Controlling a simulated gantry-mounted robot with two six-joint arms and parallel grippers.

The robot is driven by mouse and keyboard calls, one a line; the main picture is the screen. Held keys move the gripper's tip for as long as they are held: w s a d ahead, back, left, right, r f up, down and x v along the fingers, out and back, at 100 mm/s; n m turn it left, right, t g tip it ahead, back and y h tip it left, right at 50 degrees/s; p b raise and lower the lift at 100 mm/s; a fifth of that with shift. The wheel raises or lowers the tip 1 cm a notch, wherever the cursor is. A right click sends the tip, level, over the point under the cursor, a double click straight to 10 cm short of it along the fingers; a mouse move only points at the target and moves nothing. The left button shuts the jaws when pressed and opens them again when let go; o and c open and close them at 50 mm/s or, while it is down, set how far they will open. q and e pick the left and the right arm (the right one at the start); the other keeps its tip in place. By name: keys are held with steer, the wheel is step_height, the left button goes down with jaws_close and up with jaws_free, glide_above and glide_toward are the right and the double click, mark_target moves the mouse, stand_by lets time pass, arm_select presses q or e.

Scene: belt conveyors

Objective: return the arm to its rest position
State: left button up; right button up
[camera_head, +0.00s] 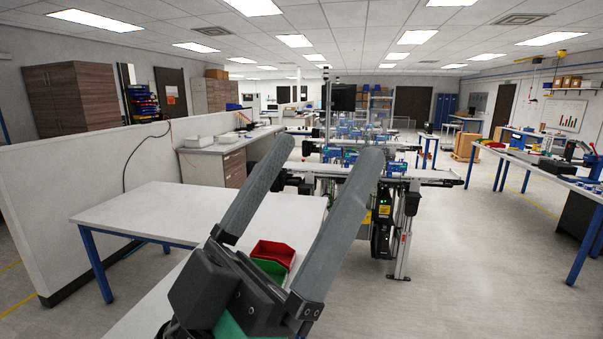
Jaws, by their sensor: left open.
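My left gripper (327,153) fills the lower middle of the head view, close to the camera. Its two long grey fingers point up and away, spread well apart, with nothing between them. Its dark body hides part of the table below. My right gripper is not in view.
A white table (150,205) with blue legs lies at left and below the gripper. On it, a red bin (273,250) and a green bin (272,270) show between the fingers. The conveyor (425,175) stands beyond. A low partition (95,170) runs at left.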

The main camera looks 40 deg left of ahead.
arm_select(q)
steer(key=shift+a+f+y, duration=0.1)
steer(key=shift+a+y, duration=0.2)
steer(key=shift+y, duration=0.5)
step_height(320, 180, up, 23)
steer(key=p, duration=2.3)
steer(key=shift+h, duration=0.3)
